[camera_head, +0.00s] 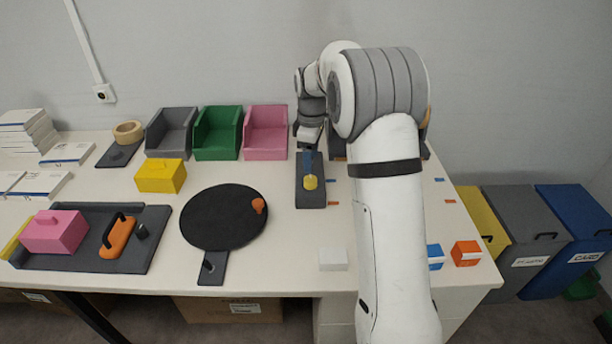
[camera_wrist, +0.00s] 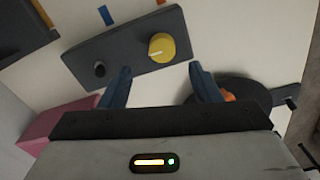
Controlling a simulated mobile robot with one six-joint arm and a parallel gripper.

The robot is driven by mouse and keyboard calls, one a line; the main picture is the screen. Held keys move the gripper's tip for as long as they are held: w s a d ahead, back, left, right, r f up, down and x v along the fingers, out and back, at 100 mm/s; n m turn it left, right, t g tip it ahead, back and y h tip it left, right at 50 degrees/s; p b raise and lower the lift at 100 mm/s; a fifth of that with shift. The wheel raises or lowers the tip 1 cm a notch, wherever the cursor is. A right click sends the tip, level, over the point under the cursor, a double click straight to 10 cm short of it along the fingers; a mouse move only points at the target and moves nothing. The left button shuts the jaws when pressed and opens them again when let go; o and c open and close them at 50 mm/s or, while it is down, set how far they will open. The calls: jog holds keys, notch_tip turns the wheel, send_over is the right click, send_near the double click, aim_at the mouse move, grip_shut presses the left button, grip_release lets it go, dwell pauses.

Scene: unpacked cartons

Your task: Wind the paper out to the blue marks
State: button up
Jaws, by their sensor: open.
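A dark control block (camera_head: 311,197) lies on the table with a round yellow knob (camera_head: 310,182). The wrist view shows the block (camera_wrist: 130,60), the knob (camera_wrist: 170,47) with a white line on it, and a small dark knob. My gripper (camera_wrist: 161,86) is open and empty, its blue fingers apart just short of the block; in the head view it (camera_head: 308,162) hangs over the block's far part. A blue mark (camera_head: 332,181) and an orange mark (camera_head: 333,203) lie right of the block; another pair lies beyond my arm. My arm hides what lies between; I cannot make out the paper.
A dark unit (camera_wrist: 20,28) shows at the wrist view's top left. A black disc (camera_head: 222,216) with an orange knob stands left of the block. Grey, green and pink bins (camera_head: 266,133) stand behind. A white block (camera_head: 333,259) sits near the front edge.

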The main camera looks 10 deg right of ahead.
aim_at(311, 178)
notch_tip(311, 178, down, 7)
jog(key=shift+r, duration=0.1)
jog(key=shift+c, duration=0.5)
